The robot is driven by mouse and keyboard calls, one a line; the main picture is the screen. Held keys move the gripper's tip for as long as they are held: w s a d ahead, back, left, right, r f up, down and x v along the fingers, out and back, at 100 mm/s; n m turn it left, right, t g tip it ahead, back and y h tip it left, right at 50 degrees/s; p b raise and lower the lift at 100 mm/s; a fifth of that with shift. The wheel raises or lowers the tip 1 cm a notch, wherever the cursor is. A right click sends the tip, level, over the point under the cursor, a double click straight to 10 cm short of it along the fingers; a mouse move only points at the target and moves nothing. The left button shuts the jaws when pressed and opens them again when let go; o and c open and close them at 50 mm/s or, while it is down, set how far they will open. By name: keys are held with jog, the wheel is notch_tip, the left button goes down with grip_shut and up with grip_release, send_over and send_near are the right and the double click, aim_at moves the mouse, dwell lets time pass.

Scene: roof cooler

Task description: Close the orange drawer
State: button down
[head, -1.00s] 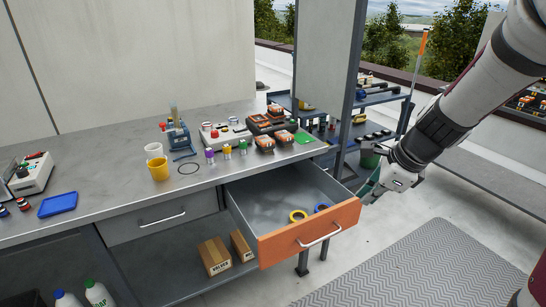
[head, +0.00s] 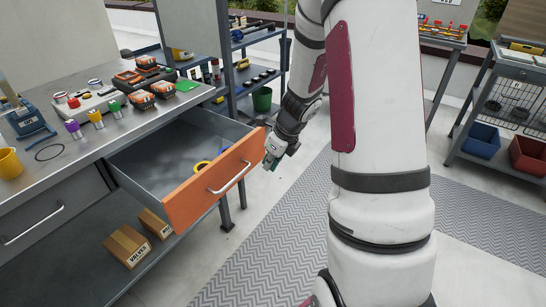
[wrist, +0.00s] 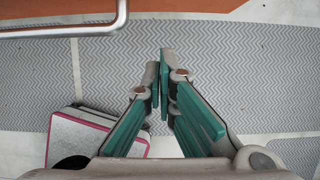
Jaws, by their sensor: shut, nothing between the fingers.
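The orange drawer (head: 190,203) is pulled out from under the grey workbench. Its front has a metal bar handle (head: 235,179). A yellow ring (head: 200,167) lies inside, partly hidden by the front. My gripper (head: 268,163) is just beyond the right end of the drawer front in the head view, and I cannot tell there whether they touch. In the wrist view, my gripper (wrist: 163,58) has its green-padded fingers together with nothing between them. The handle (wrist: 70,31) and a strip of the orange front (wrist: 190,6) cross the top of that view, apart from the fingertips.
The workbench top (head: 75,165) carries orange-and-black devices, small coloured pots and a yellow cup (head: 10,163). Cardboard boxes (head: 127,245) stand on the shelf below. A green bin (head: 262,99) is behind my gripper. The patterned mat (head: 275,255) in front of the drawer is clear.

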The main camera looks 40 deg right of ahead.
aim_at(257, 159)
jog(key=shift+w+a+f, duration=0.1)
jog(key=shift+w+a, duration=0.1)
jog(key=shift+w, duration=0.5)
jog(key=shift+w+a+f, duration=0.1)
jog(key=shift+w+a, duration=0.15)
jog(key=shift+w, duration=0.4)
jog(key=shift+w+a+f, duration=0.1)
jog(key=shift+w+a, duration=0.1)
jog(key=shift+w, duration=0.5)
